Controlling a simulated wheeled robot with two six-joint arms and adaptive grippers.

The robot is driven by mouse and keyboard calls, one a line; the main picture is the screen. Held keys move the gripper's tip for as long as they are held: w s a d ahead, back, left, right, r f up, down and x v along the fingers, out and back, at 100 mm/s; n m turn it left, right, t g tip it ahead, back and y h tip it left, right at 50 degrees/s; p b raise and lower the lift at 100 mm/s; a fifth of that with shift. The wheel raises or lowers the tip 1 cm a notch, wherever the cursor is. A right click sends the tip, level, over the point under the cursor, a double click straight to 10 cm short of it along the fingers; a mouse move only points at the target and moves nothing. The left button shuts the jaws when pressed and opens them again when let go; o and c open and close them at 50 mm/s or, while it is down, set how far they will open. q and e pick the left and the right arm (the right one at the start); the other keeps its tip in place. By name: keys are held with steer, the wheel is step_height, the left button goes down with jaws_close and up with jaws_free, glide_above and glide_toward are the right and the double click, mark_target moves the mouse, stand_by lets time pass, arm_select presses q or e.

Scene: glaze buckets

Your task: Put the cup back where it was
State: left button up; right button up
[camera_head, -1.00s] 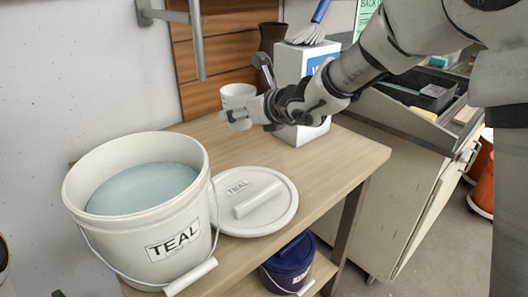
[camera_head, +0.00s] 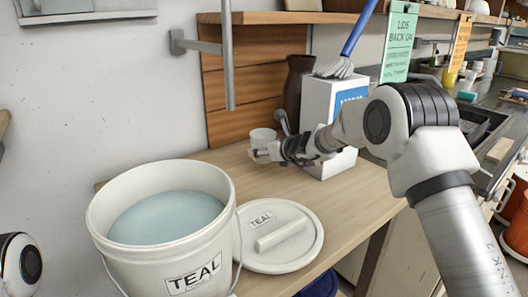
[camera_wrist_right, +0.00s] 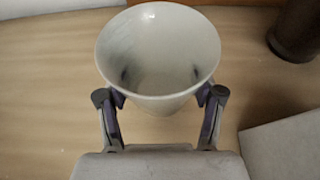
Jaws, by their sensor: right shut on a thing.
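The white cup (camera_head: 263,139) is at the back of the wooden table, near the plank wall. My right gripper (camera_head: 262,154) is shut on it, with one finger on each side, as the right wrist view shows; there the cup (camera_wrist_right: 158,85) is upright with its open top toward the camera and looks empty. I cannot tell whether its base touches the table. My left gripper is not in view; only a piece of my left arm shows at the left edge.
A TEAL bucket (camera_head: 165,240) of pale blue liquid stands at the front left, its lid (camera_head: 295,240) lying beside it. A white box (camera_head: 325,100) with a brush (camera_head: 338,68) on top and a dark vase (camera_head: 296,85) stand right of the cup. A metal bracket (camera_head: 228,50) hangs above.

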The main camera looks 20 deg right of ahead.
mark_target(269, 160)
steer(key=f, duration=0.3)
steer(key=shift+w+f, duration=0.3)
steer(key=shift+f, duration=0.1)
steer(key=shift+s+b, duration=0.1)
steer(key=shift+b, duration=0.25)
steer(key=shift+f, duration=0.1)
steer(key=o, duration=1.3)
steer(key=shift+o, duration=0.2)
steer(key=shift+s+d+r, duration=0.1)
steer(key=shift+r, duration=0.15)
steer(key=b+v, duration=0.2)
steer(key=v, duration=0.9)
steer(key=shift+s+d+r, duration=0.15)
steer(key=shift+s, duration=0.2)
